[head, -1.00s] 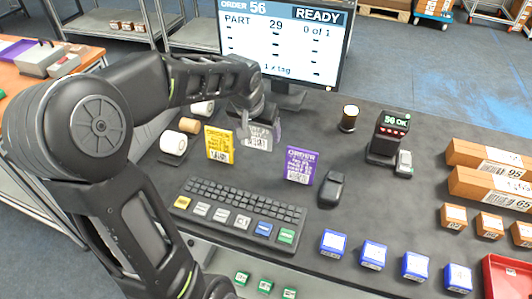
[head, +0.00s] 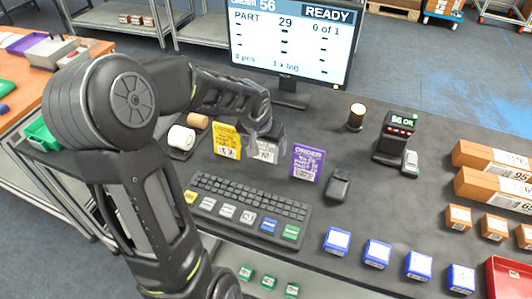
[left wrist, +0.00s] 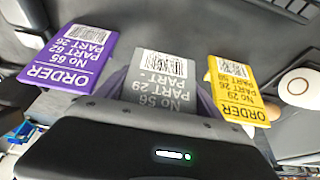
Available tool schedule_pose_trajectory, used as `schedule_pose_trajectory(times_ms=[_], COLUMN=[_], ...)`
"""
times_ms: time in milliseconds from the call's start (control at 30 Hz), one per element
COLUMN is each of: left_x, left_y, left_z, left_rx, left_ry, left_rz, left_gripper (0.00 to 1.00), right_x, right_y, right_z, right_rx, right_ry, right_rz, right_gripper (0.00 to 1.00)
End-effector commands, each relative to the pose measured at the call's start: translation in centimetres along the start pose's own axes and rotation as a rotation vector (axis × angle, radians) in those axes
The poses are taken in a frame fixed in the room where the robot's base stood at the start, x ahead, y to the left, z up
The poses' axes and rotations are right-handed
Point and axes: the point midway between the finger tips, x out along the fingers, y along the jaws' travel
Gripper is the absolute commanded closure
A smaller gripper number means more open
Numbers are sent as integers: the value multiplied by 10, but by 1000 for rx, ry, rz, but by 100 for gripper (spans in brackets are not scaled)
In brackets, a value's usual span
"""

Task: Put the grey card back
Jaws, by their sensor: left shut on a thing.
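The grey card (head: 266,152) is upright between the yellow card (head: 226,141) and the purple card (head: 307,163), roughly in line with them. My left gripper (head: 262,138) is shut on its upper part. In the left wrist view the grey card (left wrist: 162,80), reading No 56 PART 29, sits between my left gripper's fingers (left wrist: 160,95). The purple card (left wrist: 70,58) and yellow card (left wrist: 237,88) stand apart on either side. The grey card's lower edge is hard to make out, so I cannot tell whether it touches the table. My right gripper is out of view.
A keyboard (head: 248,208) with coloured keys lies in front of the cards. A black device (head: 338,184) lies right of the purple card. A scanner stand (head: 396,138) reads 56 OK. White rolls (head: 181,138) stand left; a monitor (head: 290,45) stands behind.

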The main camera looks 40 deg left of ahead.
Motion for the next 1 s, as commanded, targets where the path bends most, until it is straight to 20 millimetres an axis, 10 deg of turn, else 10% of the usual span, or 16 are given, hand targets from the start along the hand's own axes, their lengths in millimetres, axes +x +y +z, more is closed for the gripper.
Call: schedule_pose_trajectory(times_ms=[800, 833, 1000], left_x=[39, 38, 37], left_y=[0, 0, 0], left_z=[16, 16, 16], left_rx=[1, 1, 1], left_ry=[0, 0, 0], left_rz=[1, 1, 1], left_gripper=[62, 22, 8], right_x=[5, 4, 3], right_y=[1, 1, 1], right_z=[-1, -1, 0], right_rx=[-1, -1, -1], right_ry=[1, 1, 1], right_rz=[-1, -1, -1], right_gripper=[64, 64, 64])
